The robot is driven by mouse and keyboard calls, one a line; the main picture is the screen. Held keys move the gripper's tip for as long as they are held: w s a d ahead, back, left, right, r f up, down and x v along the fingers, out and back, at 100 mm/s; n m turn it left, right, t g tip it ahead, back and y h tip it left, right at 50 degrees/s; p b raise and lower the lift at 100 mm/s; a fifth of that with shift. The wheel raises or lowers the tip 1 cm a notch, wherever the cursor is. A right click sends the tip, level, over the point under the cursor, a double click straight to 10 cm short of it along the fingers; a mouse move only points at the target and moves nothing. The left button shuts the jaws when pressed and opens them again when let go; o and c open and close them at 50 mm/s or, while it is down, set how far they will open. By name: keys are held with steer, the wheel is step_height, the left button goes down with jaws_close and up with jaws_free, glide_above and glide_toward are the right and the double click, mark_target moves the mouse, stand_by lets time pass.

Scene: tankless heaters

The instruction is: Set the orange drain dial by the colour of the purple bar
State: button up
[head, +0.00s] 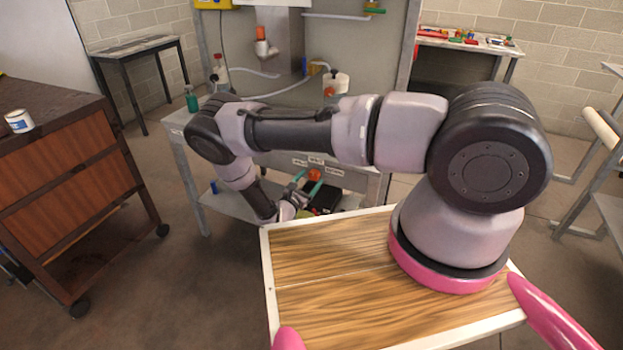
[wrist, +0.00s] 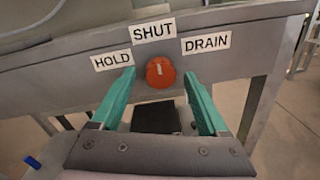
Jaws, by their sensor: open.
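The orange dial (wrist: 160,72) is on the front edge of a grey bench, with a pale mark pointing up at the SHUT label (wrist: 153,32). The HOLD label (wrist: 112,61) is on its left and the DRAIN label (wrist: 206,43) on its right. In the head view the dial (head: 314,174) shows beyond my arm. My gripper (wrist: 161,80) is open, its teal fingers on either side of the dial; I cannot tell whether they touch it. A small bluish-purple upright piece (head: 304,66) on the back panel may be the purple bar; it is too small to be sure.
A green bottle (head: 192,98) and a white container with an orange part (head: 335,84) stand on the bench. A black box (wrist: 156,118) lies below the dial. A brown wheeled cabinet (head: 70,175) stands at left. Open floor lies between it and my base.

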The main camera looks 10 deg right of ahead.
steer(key=shift+x, duration=0.8)
jaws_close()
steer(key=n, duration=0.5)
steer(key=shift+a+n, duration=0.1)
steer(key=shift+n, duration=0.3)
steer(key=n, duration=0.6)
steer(key=shift+f+t, duration=0.1)
steer(key=shift+t, duration=0.2)
steer(key=shift+n, duration=0.4)
